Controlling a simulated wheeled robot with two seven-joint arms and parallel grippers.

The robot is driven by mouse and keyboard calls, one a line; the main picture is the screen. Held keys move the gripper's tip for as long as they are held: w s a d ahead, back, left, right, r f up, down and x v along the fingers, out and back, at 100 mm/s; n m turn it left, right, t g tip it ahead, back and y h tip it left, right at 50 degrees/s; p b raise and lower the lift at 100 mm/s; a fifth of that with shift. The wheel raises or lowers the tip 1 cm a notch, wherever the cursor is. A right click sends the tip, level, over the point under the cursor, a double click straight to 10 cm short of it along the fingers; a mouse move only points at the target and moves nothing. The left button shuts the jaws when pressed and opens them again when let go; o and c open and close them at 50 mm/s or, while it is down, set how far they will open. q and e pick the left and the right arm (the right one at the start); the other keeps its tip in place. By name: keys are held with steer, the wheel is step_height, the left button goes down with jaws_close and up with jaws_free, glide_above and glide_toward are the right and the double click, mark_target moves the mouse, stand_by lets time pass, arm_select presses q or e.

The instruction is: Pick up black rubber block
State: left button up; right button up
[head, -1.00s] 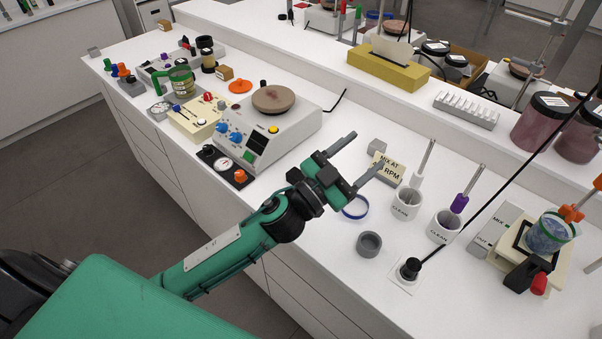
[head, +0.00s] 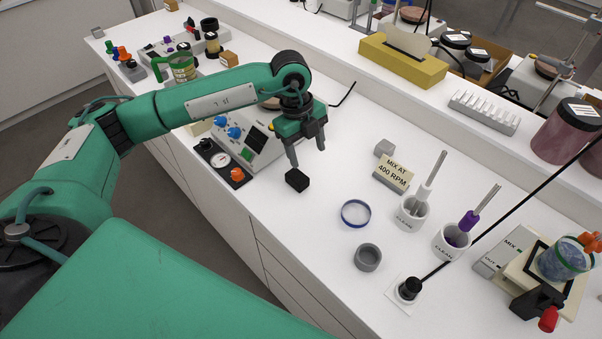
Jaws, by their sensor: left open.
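The black rubber block (head: 297,180) is a small dark cube on the white bench, in the middle of the head view. My left gripper (head: 307,158) is open and points down, with its two grey fingers above and slightly behind the block. Nothing is between the fingers. The fingertips look close to the block's top, but I cannot tell the exact gap. My right gripper is not in view.
The stirrer hotplate (head: 253,143) is left of the gripper, partly hidden by my arm. A sign block (head: 393,172), a blue-rimmed ring (head: 355,213), a grey cup (head: 368,257) and white crucibles (head: 411,213) stand to the right.

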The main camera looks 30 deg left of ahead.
arm_select(q)
steer(key=r+n+y, duration=0.1)
steer(key=y, duration=0.1)
glide_above(292, 172)
steer(key=f, duration=0.2)
steer(key=f+p, duration=0.1)
steer(key=f, duration=0.2)
steer(key=f+p, duration=0.1)
steer(key=f, duration=0.2)
steer(key=shift+w+a+f, duration=0.1)
steer(key=shift+w+a, duration=0.05)
steer(key=shift+a, duration=0.1)
steer(key=shift+f+p, duration=0.2)
steer(key=shift+p, duration=0.3)
steer(key=f, duration=0.1)
steer(key=f+p, duration=0.2)
steer(key=f, duration=0.1)
steer(key=shift+d+f, duration=0.1)
steer(key=shift+d, duration=0.2)
steer(key=shift+f, duration=0.3)
steer(key=c, duration=1.1)
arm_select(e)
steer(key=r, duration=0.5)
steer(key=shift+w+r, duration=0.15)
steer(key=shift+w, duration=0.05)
